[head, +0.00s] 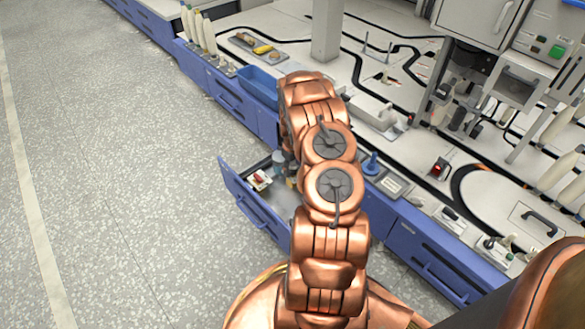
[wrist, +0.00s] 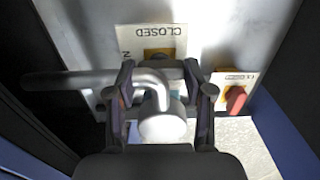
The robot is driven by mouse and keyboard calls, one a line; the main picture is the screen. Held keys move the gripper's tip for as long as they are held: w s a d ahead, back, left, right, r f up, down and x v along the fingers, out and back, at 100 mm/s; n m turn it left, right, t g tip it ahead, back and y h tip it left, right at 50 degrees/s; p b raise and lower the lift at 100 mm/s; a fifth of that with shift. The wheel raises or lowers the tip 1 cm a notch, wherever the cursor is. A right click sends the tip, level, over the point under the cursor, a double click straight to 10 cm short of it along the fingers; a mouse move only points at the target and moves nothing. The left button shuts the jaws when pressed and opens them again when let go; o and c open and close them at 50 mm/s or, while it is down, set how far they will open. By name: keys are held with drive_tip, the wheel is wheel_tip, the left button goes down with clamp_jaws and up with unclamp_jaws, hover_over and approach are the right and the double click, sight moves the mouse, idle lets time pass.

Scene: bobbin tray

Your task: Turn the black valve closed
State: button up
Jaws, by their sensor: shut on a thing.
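My gripper (wrist: 158,76) shows in the wrist view, with its two dark fingers on either side of a dark bar. This bar looks like the handle of the black valve (wrist: 172,72), in front of a yellow patch below a white plate marked CLOSED (wrist: 160,31), which reads upside down. The gripper is shut on it. In the head view my arm hides the gripper and the valve.
A red knob (wrist: 236,99) on a yellow plate is close to the right finger. Dark and blue walls flank the space. In the head view, a blue drawer (head: 252,212) stands open beside my arm. A blue bin (head: 258,86) stands on the counter. The floor at left is clear.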

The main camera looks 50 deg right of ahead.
drive_tip(key=shift+c, duration=0.8)
drive_tip(key=shift+m, duration=0.3)
drive_tip(key=m+p, duration=0.2)
drive_tip(key=m, duration=0.2)
drive_tip(key=shift+a+r+m+p, duration=0.1)
drive_tip(key=shift+m+p, duration=0.2)
drive_tip(key=m+p, duration=0.3)
drive_tip(key=shift+r+m, duration=0.1)
drive_tip(key=shift+m, duration=0.2)
drive_tip(key=shift+m+p, duration=0.9)
drive_tip(key=shift+p, duration=0.2)
drive_tip(key=m+p, duration=0.3)
drive_tip(key=shift+m, duration=0.3)
drive_tip(key=shift+f+m+p, duration=0.2)
drive_tip(key=shift+m+p, duration=0.85)
drive_tip(key=shift+m, duration=0.85)
